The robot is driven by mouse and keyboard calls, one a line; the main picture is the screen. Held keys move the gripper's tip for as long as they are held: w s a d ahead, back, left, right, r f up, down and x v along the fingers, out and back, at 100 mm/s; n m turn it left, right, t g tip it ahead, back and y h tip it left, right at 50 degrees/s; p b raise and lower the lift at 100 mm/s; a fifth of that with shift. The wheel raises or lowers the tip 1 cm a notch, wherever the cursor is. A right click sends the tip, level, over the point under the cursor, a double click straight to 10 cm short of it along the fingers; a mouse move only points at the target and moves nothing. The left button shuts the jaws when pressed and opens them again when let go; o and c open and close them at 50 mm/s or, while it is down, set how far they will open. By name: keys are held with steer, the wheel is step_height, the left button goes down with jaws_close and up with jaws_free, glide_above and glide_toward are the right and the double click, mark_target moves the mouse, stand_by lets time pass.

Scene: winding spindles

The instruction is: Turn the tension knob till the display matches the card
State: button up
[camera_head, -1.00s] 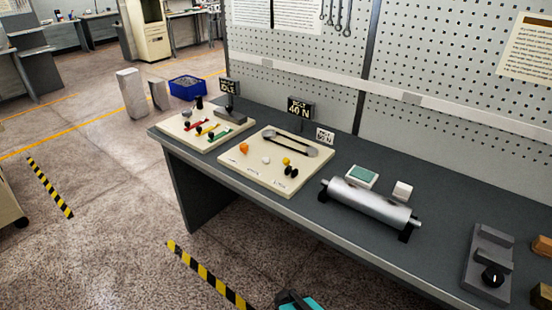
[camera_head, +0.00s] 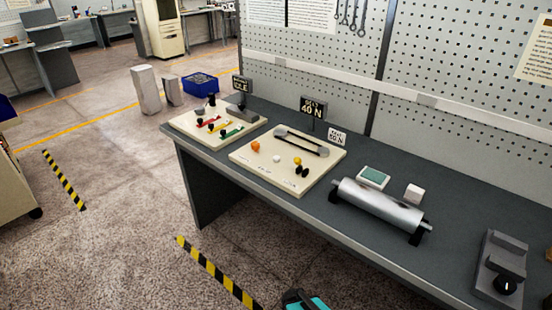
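A cream panel (camera_head: 240,156) lies on the grey bench, with a dark belt (camera_head: 302,140) across its back. An orange knob (camera_head: 255,146), a white knob (camera_head: 276,159), a yellow knob (camera_head: 297,161) and dark knobs (camera_head: 302,171) stand on it; their labels are too small to read, so I cannot tell which is the tension knob. A black display (camera_head: 313,107) behind the panel appears to read 40 N. A small white card (camera_head: 338,138) beside it seems to read 60 N. My gripper is not in view; only a teal and black part of me shows at the bottom edge.
A second cream panel (camera_head: 184,126) with coloured parts lies to the left. A silver roller (camera_head: 379,205), a green-topped box (camera_head: 373,176), a white block (camera_head: 414,193) and a grey knob unit (camera_head: 503,262) lie to the right. A pegboard stands behind. Floor in front is clear.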

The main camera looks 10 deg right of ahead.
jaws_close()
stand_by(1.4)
